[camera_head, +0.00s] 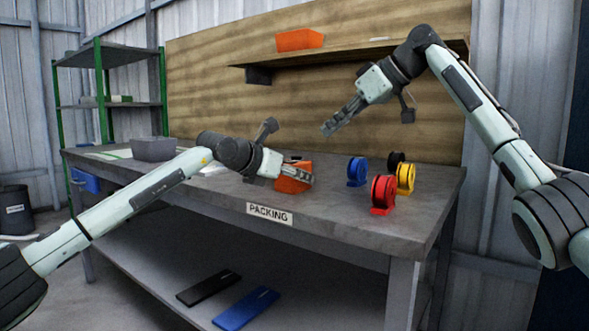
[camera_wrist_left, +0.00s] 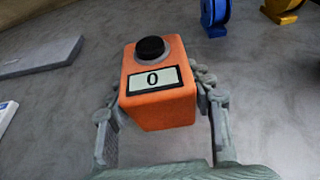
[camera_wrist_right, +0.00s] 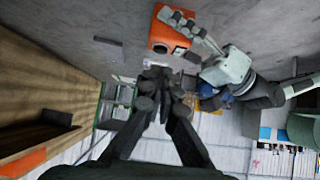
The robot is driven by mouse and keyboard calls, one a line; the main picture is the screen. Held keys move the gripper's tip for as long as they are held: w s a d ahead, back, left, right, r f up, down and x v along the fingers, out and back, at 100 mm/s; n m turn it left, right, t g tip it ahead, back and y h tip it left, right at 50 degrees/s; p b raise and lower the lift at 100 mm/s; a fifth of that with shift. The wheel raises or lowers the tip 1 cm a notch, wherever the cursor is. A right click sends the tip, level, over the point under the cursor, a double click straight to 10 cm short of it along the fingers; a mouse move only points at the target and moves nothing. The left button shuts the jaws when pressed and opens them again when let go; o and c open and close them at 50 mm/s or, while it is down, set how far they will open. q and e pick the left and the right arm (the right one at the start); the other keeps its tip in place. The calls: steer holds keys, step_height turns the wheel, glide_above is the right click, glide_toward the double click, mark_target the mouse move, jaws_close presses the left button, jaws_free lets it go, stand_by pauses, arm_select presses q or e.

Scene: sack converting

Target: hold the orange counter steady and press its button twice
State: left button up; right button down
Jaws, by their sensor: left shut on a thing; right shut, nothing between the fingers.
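The orange counter (camera_head: 294,178) stands on the workbench near its front edge. In the left wrist view the counter (camera_wrist_left: 158,100) shows a black button (camera_wrist_left: 151,49) on top and a display reading 0. My left gripper (camera_head: 299,174) is shut on the counter, with a finger on either side of it; it also shows in the left wrist view (camera_wrist_left: 165,110). My right gripper (camera_head: 328,130) is shut and empty, in the air above and to the right of the counter. In the right wrist view the counter (camera_wrist_right: 168,32) is beyond the closed fingertips (camera_wrist_right: 157,72).
Blue (camera_head: 357,171), red (camera_head: 383,194) and yellow (camera_head: 405,178) reels stand on the bench (camera_head: 340,221) right of the counter, with a black one behind. A grey bin (camera_head: 153,149) is at the left. A shelf (camera_head: 350,54) with an orange bin (camera_head: 299,40) hangs above.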

steer(key=s+d+t+y, duration=0.1)
steer(key=y, duration=0.1)
steer(key=d+r+t+y, duration=0.1)
steer(key=shift+s+d+t+y, duration=0.15)
steer(key=shift+s+t+y, duration=0.25)
steer(key=shift+w, duration=0.1)
glide_above(305, 162)
steer(key=shift+w+f, duration=0.2)
steer(key=shift+f, duration=0.4)
steer(key=shift+w+f, duration=0.15)
steer(key=shift+f, duration=0.45)
step_height(305, 162, down, 3)
steer(key=shift+d+r, duration=0.1)
steer(key=shift+f, duration=0.6)
